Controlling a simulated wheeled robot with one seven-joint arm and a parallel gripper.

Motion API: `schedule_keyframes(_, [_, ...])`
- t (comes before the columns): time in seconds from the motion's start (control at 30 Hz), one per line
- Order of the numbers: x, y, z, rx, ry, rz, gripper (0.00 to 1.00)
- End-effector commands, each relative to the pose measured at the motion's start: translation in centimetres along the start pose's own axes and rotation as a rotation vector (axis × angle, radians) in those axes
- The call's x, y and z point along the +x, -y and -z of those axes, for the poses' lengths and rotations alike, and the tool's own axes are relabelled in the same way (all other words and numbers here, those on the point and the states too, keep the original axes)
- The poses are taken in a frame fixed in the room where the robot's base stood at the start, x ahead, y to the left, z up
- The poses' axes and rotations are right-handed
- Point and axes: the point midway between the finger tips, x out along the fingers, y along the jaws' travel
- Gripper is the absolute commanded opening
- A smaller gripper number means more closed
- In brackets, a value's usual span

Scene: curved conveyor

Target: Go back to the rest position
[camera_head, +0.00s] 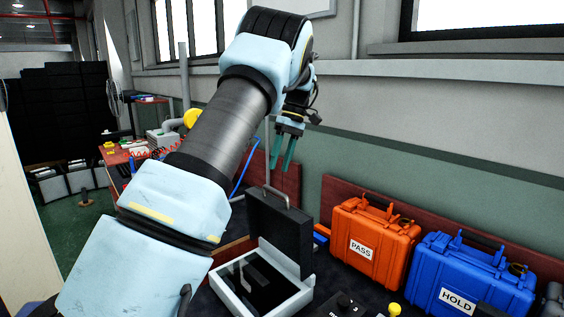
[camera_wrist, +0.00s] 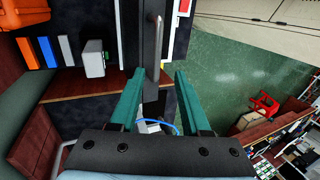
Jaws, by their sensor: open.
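My gripper (camera_head: 284,152) hangs from the raised arm in the head view, above and behind an open case. Its two green fingers are apart with nothing between them. In the wrist view my gripper (camera_wrist: 160,97) also shows open, its fingers spread either side of a dark upright panel further off. The open case (camera_head: 262,290) has a light rim, a dark inside and a raised black lid (camera_head: 280,225) with a handle. My arm hides part of the bench behind it.
An orange PASS case (camera_head: 372,243) and a blue HOLD case (camera_head: 470,278) stand right of the open case. A wall with windows runs behind. A red bench (camera_head: 125,165) with clutter stands at the back left.

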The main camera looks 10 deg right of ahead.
Motion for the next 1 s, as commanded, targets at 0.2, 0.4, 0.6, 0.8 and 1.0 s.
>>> schedule_keyframes(0.2, [-1.8, 0.0, -0.1, 0.001, 0.001, 0.0, 0.47])
schedule_keyframes(0.4, [-2.0, 0.1, -0.1, 0.001, 0.002, 0.001, 0.47])
schedule_keyframes(0.6, [-1.8, 0.3, 0.1, 0.004, 0.005, -0.004, 0.47])
schedule_keyframes(0.8, [1.2, 4.0, 2.0, 0.065, 0.03, -0.078, 0.47])
schedule_keyframes(1.0, [6.7, 9.9, 2.3, 0.193, 0.019, -0.208, 0.47])
